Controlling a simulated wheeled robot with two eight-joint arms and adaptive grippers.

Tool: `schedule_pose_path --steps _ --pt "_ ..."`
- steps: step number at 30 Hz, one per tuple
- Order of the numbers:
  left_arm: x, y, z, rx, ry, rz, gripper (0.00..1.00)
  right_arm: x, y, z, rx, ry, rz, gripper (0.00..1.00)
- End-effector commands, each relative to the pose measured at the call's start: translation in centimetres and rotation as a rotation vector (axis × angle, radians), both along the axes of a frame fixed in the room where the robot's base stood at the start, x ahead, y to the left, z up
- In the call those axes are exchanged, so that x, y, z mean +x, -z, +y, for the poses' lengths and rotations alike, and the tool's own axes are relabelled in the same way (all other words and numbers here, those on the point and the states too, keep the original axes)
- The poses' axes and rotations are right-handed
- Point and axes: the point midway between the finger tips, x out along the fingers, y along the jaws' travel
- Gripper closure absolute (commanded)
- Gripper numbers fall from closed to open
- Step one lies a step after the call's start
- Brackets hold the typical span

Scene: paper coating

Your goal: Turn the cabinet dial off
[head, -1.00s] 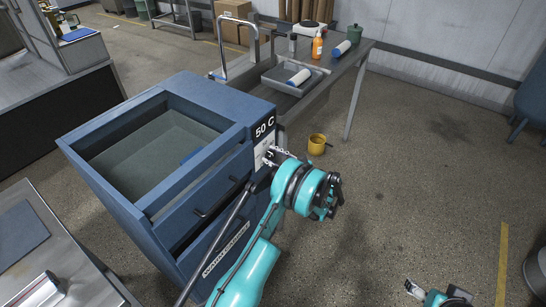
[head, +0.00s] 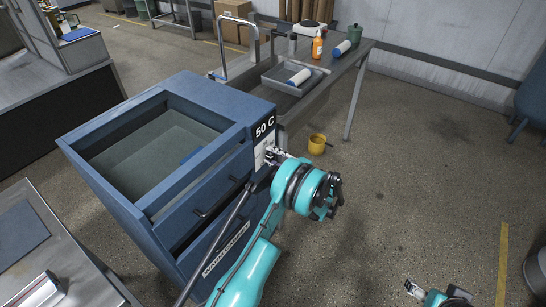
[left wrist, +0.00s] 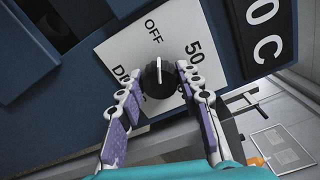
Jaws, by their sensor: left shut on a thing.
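The cabinet dial is a black round knob (left wrist: 158,78) with a white pointer line, on a white plate (left wrist: 112,48) lettered OFF, 50 and a partly hidden word. In the left wrist view the pointer line points up, toward the OFF lettering. My left gripper (left wrist: 160,78) has its two jointed fingers on either side of the knob, shut on it. In the head view my left gripper (head: 274,155) is at the plate on the front of the blue cabinet (head: 215,130), and the knob is hidden. My right gripper (head: 414,289) is small at the lower right, away from the cabinet.
A metal table (head: 340,70) with a tray (head: 275,78) and bottles stands behind. A yellow mug (head: 317,144) is on the floor nearby. The floor on the right is largely clear.

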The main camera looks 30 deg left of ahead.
Motion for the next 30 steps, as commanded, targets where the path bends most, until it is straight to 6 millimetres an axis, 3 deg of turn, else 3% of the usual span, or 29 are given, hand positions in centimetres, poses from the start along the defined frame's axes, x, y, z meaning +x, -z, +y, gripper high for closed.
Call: schedule_pose_path --steps 23,24,26,30 --pt "-0.02 0.05 0.02 -0.009 -0.001 -0.107 0.94 0.01 0.01 0.00 0.000 0.000 0.000 0.29" --pt "-0.03 0.06 0.02 -0.009 -0.001 -0.107 0.60 0.00 0.00 0.00 0.000 0.000 0.000 0.29" --pt "-0.02 0.05 0.02 -0.009 -0.001 -0.106 0.44 0.01 0.01 0.00 0.000 0.000 0.000 0.29" --pt "-0.02 0.05 0.02 -0.009 0.000 -0.106 0.44 0.00 0.00 0.00 0.000 0.000 0.000 0.29"
